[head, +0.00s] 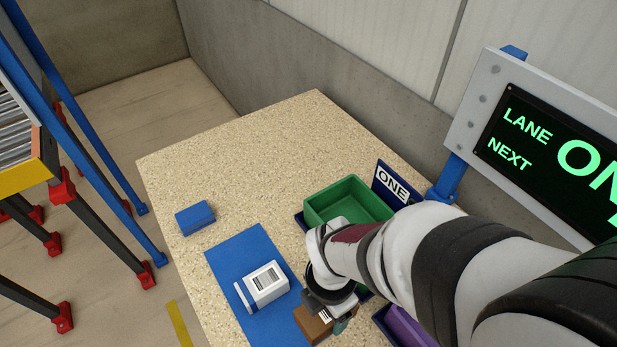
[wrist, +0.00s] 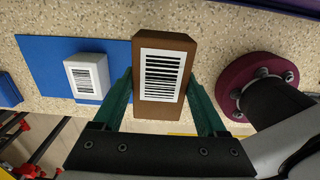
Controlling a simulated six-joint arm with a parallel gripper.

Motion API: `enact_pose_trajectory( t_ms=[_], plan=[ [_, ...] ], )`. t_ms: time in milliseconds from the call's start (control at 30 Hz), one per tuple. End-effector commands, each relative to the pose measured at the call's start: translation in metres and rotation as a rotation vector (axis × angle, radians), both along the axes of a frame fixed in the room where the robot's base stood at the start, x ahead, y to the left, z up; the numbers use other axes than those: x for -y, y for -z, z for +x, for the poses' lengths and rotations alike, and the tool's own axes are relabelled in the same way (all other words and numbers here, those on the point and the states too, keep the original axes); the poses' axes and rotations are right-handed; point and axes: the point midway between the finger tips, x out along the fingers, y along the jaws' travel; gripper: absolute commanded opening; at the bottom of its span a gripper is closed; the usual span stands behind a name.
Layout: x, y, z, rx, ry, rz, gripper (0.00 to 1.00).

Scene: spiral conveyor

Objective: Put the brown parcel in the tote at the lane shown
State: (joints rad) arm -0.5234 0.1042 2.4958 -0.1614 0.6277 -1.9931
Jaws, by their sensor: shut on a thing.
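The brown parcel (head: 311,324), with a white barcode label, is at the lower middle of the head view, partly hidden by my gripper (head: 330,311). In the wrist view the parcel (wrist: 164,45) sits between the two green fingers of my gripper (wrist: 162,92), which are shut on its sides. I cannot tell how far the parcel is above the table. An empty-looking green tote (head: 323,204) stands beside the "ONE" plate (head: 391,184), partly hidden by my arm. The screen (head: 530,150) reads "LANE" with "ON" in large letters, the rest cut off, and "NEXT" below.
A white barcoded parcel (head: 266,283) lies on a blue mat (head: 231,262). A blue box (head: 195,217) lies left of the mat. A purple tote (head: 404,326) shows partly under my arm. The table's far part (head: 270,150) is clear. A conveyor frame (head: 50,170) stands at left.

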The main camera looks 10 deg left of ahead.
Motion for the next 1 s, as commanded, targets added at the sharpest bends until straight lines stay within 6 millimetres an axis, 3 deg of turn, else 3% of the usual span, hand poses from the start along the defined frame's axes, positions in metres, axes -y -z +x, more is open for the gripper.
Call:
enact_pose_trajectory(
  t_ms=[133,267,333,467,600,733,867,1000],
  plan=[
    [0.029,-0.018,0.008,0.003,0.007,0.001,0.1],
    [0.04,-0.026,0.016,0.001,0.003,0.001,0.1],
    [0.04,-0.029,0.03,0.0,0.001,0.0,0.1],
    [0.036,-0.034,0.078,-0.001,0.0,-0.001,0.1],
    [0.035,-0.033,0.144,-0.003,0.0,-0.001,0.1],
    [0.04,-0.027,0.196,-0.004,0.001,-0.002,0.1],
    [0.044,-0.021,0.22,-0.004,0.0,-0.001,0.1],
    [0.045,0.013,0.223,-0.006,-0.002,-0.001,0.1]
  ],
)
